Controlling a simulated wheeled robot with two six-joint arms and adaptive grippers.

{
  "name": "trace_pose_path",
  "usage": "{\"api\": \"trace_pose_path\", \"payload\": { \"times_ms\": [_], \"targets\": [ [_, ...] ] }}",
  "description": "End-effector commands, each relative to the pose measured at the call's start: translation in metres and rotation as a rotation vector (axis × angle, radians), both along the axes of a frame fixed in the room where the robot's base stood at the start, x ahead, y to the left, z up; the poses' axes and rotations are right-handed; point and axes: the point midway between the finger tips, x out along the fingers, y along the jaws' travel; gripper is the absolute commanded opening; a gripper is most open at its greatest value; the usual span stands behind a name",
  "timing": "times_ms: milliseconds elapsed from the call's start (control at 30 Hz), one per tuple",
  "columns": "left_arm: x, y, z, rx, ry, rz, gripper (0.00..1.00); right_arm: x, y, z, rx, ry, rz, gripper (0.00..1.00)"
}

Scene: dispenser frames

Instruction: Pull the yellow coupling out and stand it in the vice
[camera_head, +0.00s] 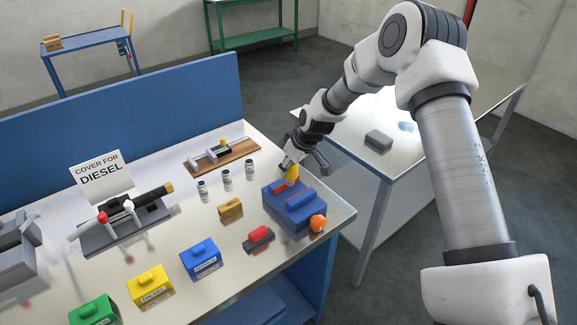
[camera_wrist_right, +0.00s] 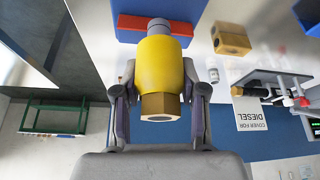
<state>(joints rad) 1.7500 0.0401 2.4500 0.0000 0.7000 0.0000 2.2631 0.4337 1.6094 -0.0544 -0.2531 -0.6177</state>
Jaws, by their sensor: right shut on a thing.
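The yellow coupling (camera_head: 292,173) is upright at the blue vice (camera_head: 304,214), over its red jaw strips. My right gripper (camera_head: 305,164) is shut on it. In the right wrist view the coupling (camera_wrist_right: 160,63) sits between both fingers of the right gripper (camera_wrist_right: 159,95), its brass hex end towards the camera. Its grey far end overlaps the red jaw of the vice (camera_wrist_right: 185,9). I cannot tell whether that end is seated between the jaws or just above them. My left gripper is not in view.
Green (camera_head: 94,310), yellow (camera_head: 150,285) and blue (camera_head: 200,259) blocks line the front. Small canisters (camera_head: 227,180), a brass block (camera_head: 230,209) and a red-topped piece (camera_head: 259,238) lie near the vice.

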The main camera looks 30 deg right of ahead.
Motion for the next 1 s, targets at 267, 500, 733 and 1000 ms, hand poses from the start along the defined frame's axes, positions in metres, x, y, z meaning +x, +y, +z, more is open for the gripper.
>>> {"api": "trace_pose_path", "payload": {
  "times_ms": [267,500,733,1000],
  "targets": [
    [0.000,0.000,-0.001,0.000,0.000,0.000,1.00,0.000,0.000,0.000,0.000,-0.001,0.000,0.00],
    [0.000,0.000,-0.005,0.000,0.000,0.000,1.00,0.000,0.000,-0.004,0.000,-0.001,0.000,0.00],
    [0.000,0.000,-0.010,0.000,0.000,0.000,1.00,0.000,0.000,-0.010,0.000,-0.001,0.000,0.00],
    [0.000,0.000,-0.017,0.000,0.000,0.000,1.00,0.000,0.000,-0.016,-0.001,-0.001,0.000,0.00]
  ]
}}
